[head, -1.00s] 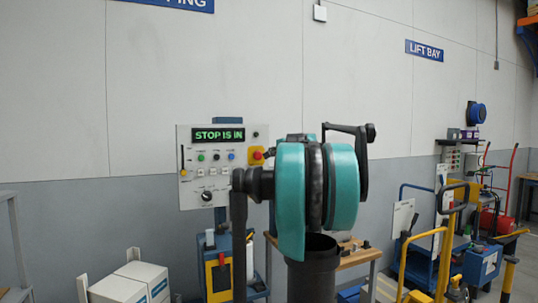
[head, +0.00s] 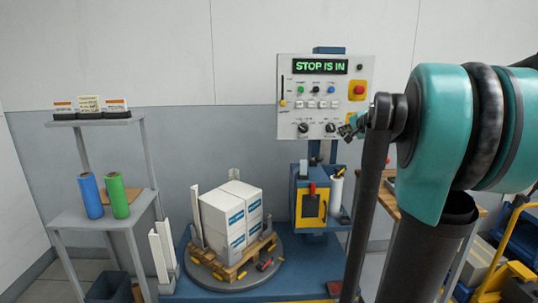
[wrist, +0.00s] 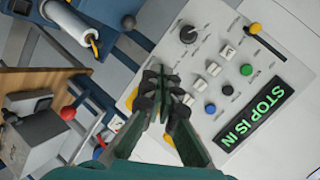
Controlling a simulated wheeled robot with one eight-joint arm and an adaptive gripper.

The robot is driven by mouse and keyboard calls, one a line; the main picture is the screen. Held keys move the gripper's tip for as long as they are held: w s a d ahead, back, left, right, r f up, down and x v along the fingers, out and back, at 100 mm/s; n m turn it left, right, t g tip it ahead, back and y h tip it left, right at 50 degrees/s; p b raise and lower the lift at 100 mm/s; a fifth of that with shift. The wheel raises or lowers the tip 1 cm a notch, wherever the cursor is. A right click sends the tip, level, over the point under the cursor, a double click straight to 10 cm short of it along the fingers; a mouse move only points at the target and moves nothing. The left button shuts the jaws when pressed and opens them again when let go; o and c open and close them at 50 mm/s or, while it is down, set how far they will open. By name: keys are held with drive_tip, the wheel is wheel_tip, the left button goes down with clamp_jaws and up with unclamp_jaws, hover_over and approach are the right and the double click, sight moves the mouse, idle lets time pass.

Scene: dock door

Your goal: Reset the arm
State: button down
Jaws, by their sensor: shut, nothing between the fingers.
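My arm's teal and black links fill the right side of the head view. My gripper (head: 352,128) shows small at the lower right of the control panel (head: 293,88), in front of its edge. In the wrist view my gripper (wrist: 160,80) has its fingers together with nothing between them, over the panel face (wrist: 205,135). I cannot tell whether it touches the panel. The panel's green display (head: 320,67) reads "STOP IS IN". The red stop button on yellow (head: 358,90) is at the panel's right.
A turntable (head: 220,282) bears a pallet of white boxes (head: 232,215) below the panel. A grey shelf (head: 125,221) with a blue roll (head: 90,195) and a green roll (head: 117,195) stands at left. A yellow trolley (head: 505,250) is at lower right.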

drive_tip(key=s+a+f+n+g, duration=0.2)
drive_tip(key=s+a+f, duration=0.25)
drive_tip(key=f, duration=0.25)
drive_tip(key=s+a+f+n+g, duration=0.1)
drive_tip(key=s+a+f+n, duration=0.3)
drive_tip(key=f, duration=0.3)
drive_tip(key=s+f+n+g+h, duration=0.1)
drive_tip(key=s+f+n+g, duration=0.1)
drive_tip(key=s+f, duration=0.9)
drive_tip(key=s+f+n+g+h, duration=0.2)
drive_tip(key=s+f+n+g, duration=0.1)
drive_tip(key=s+f, duration=0.9)
drive_tip(key=s+a, duration=0.1)
drive_tip(key=s, duration=0.3)
drive_tip(key=shift+s+g, duration=0.3)
